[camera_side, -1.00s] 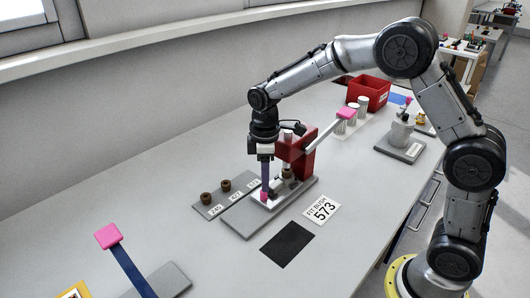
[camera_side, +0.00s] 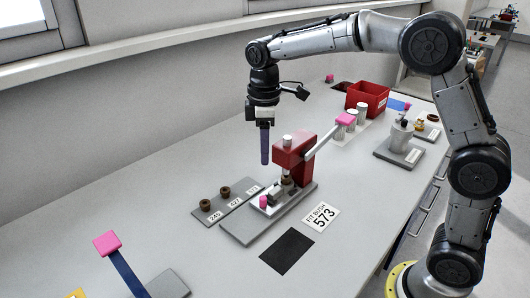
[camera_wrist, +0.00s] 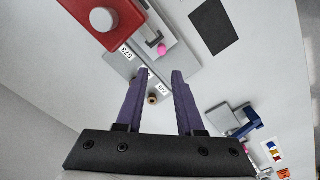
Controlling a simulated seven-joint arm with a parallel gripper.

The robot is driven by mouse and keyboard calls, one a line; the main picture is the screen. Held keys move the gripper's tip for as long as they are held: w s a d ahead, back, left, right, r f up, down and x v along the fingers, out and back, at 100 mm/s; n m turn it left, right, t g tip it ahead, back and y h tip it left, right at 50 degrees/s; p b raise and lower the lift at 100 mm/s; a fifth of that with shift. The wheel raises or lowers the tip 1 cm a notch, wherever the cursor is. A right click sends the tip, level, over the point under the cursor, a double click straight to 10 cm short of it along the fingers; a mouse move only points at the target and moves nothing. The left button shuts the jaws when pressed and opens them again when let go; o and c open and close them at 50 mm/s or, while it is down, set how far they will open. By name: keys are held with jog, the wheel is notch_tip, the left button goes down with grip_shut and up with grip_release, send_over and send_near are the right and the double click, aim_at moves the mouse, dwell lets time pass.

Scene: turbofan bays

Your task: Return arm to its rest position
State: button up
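My gripper (camera_side: 264,160) hangs pointing down in the side view, raised above the bench behind the red press. In the wrist view its two purple fingers (camera_wrist: 160,74) stand apart with nothing held between them. The red press (camera_side: 295,153) with a pink-ended lever stands on a grey base in the side view, and its red body is at the upper left of the wrist view (camera_wrist: 85,22). A brown bush sits under the press head, partly hidden by the frame.
A labelled grey strip (camera_side: 228,203) with brown bushes lies left of the press. A card reading "FIT BUSH 573" (camera_side: 321,216) and a black mat (camera_side: 287,251) lie in front. A red bin (camera_side: 367,97), pale cylinders and another grey fixture (camera_side: 399,150) stand farther back. A pink-topped blue lever (camera_side: 126,265) rises at front left.

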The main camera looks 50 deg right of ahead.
jog(key=s+d+r+m+t, duration=0.2)
jog(key=s+d+r+t, duration=0.15)
jog(key=s+r, duration=0.85)
jog(key=s+f+m+t, duration=0.2)
jog(key=s+f+m, duration=0.5)
jog(key=s, duration=0.7)
notch_tip(320, 180, down, 2)
jog(key=shift+s+f, duration=0.25)
jog(key=shift+s, duration=0.05)
